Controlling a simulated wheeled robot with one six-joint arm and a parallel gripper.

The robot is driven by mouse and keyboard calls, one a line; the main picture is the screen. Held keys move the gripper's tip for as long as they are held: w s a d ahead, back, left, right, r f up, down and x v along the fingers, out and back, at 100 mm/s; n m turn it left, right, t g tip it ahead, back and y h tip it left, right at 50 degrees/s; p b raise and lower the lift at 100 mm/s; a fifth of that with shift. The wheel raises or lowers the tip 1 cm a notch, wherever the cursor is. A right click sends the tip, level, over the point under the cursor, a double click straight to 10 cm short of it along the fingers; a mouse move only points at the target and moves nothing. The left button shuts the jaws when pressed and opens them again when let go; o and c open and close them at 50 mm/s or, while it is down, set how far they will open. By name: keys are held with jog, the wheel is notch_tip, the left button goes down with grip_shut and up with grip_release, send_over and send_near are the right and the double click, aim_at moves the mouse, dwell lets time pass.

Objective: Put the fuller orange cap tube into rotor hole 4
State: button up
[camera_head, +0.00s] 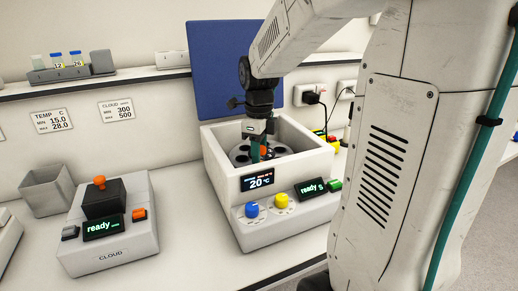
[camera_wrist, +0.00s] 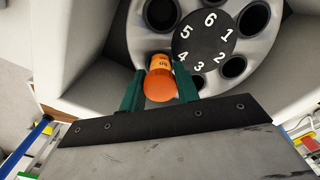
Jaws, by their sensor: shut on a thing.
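The orange cap tube (camera_wrist: 159,80) is between the green fingers of my gripper (camera_wrist: 160,92) in the wrist view. Its orange cap faces the camera, and the cap hides most of the tube body, so I cannot tell its fill level. The rotor (camera_wrist: 201,40) is below, with numbers 1 to 6 on a dark hub. The tube is at the rotor's edge beside the numbers 4 and 3; whether it is in a hole I cannot tell. In the head view my gripper (camera_head: 257,150) reaches down into the open centrifuge (camera_head: 222,152), by the rotor.
The centrifuge's blue lid (camera_head: 225,60) stands open behind it. A cloud meter (camera_head: 105,235) reading ready stands to the left, with a grey bin (camera_head: 45,190) behind it. A shelf (camera_head: 130,80) holds a rack with small tubes. The centrifuge walls stand close around my gripper.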

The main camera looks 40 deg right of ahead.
jog(key=shift+f, duration=0.3)
jog(key=o, duration=1.1)
notch_tip(320, 180, up, 8)
jog(key=shift+f, duration=0.1)
jog(key=s+a+f+n, duration=0.1)
jog(key=s+a+n, duration=0.3)
jog(key=n, duration=0.6)
jog(key=s+a+f+n, duration=0.1)
jog(key=s+a+n, duration=0.4)
jog(key=s+n, duration=0.4)
jog(key=s+a+f+n+t, duration=0.1)
jog(key=s+a+n, duration=0.4)
jog(key=n, duration=0.6)
jog(key=shift+s+a+f, duration=0.15)
jog(key=shift+s+a, duration=0.1)
jog(key=shift+s, duration=0.6)
